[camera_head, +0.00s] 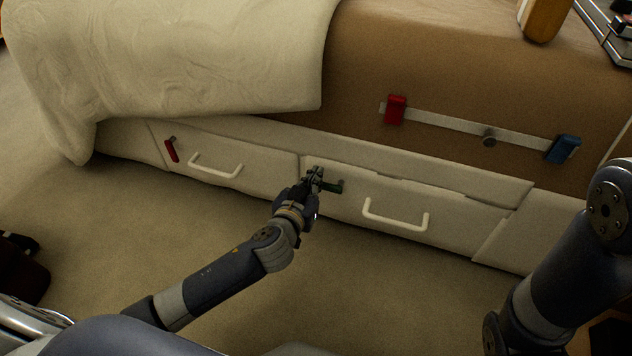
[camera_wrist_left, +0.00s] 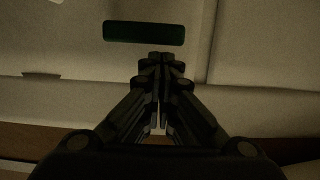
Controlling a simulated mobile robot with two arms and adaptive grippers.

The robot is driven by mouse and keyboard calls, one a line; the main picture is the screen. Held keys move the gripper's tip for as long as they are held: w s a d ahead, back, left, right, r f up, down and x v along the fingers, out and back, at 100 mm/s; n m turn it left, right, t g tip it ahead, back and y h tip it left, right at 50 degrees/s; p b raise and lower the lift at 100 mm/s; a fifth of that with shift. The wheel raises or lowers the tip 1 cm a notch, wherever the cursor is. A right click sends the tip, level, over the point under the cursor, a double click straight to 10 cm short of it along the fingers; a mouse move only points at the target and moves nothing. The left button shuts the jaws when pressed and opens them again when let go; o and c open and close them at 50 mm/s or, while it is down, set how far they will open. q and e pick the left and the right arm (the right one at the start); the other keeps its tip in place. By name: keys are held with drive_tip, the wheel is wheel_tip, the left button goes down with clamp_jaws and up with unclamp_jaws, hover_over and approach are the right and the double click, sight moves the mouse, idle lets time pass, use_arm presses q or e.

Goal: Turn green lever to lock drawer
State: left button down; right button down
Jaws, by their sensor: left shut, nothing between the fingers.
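The green lever (camera_head: 333,187) is on the front of the right drawer (camera_head: 345,208), near its upper left corner. It lies roughly level, pointing right. In the left wrist view the lever (camera_wrist_left: 144,33) shows as a dark green bar just beyond the fingertips. My left gripper (camera_head: 316,178) is at the lever's left end in the head view, partly covering it. The left gripper (camera_wrist_left: 161,58) is shut with nothing between its fingers. I cannot tell whether it touches the lever. The right arm shows at the right edge, but its gripper is out of view.
The left drawer (camera_head: 245,165) has a red lever (camera_head: 171,150) and a white handle (camera_head: 215,167). The right drawer has a white handle (camera_head: 395,217). A strap (camera_head: 450,122) with red and blue ends is above. The carpet (camera_head: 350,290) in front is clear.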

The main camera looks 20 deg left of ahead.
use_arm(q)
drive_tip(key=shift+w+f, duration=0.15)
drive_tip(key=shift+w, duration=0.3)
drive_tip(key=shift+a+f+n, duration=0.3)
drive_tip(key=shift+f+n, duration=0.05)
drive_tip(key=shift+n, duration=0.25)
wheel_tip(320, 180, down, 8)
drive_tip(key=n+t+h+p, duration=0.1)
drive_tip(key=n+h, duration=0.3)
drive_tip(key=n, duration=0.8)
drive_tip(key=shift+d+t+p, duration=0.2)
drive_tip(key=shift+t+p, duration=0.1)
drive_tip(key=shift+p, duration=0.1)
drive_tip(key=shift+s, duration=0.15)
